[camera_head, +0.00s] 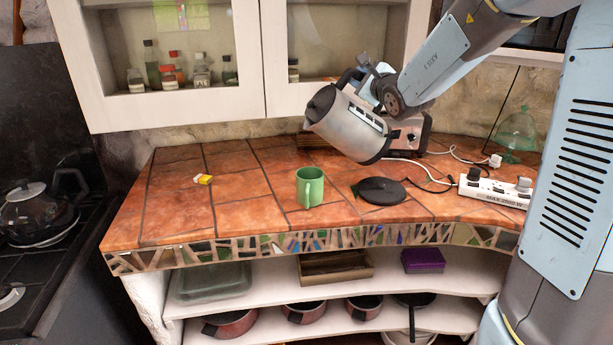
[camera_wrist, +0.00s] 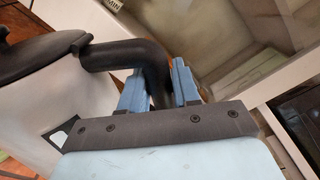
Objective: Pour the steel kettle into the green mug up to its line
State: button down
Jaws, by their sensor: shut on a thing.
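The steel kettle (camera_head: 347,124) has a black lid and base. It hangs above the counter, tilted with its spout toward the left, above and slightly right of the green mug. My gripper (camera_wrist: 158,88) is shut on the kettle's black handle (camera_wrist: 120,54); the kettle's pale body (camera_wrist: 45,95) shows at the left of the wrist view. The green mug (camera_head: 312,187) stands upright on the tiled counter, with its handle facing the camera. No stream of water shows between spout and mug. The mug's line and the level inside it cannot be made out.
The black kettle base (camera_head: 379,190) lies right of the mug. A power strip (camera_head: 495,190), cables and a glass dome (camera_head: 517,133) are farther right. Cabinets (camera_head: 180,112) hang above.

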jog(key=shift+a+r, duration=0.2)
jog(key=shift+a, duration=0.05)
jog(key=shift+w+d, duration=0.2)
jog(key=shift+d, duration=0.65)
jog(key=shift+w+d, duration=0.15)
jog(key=shift+d, duration=0.65)
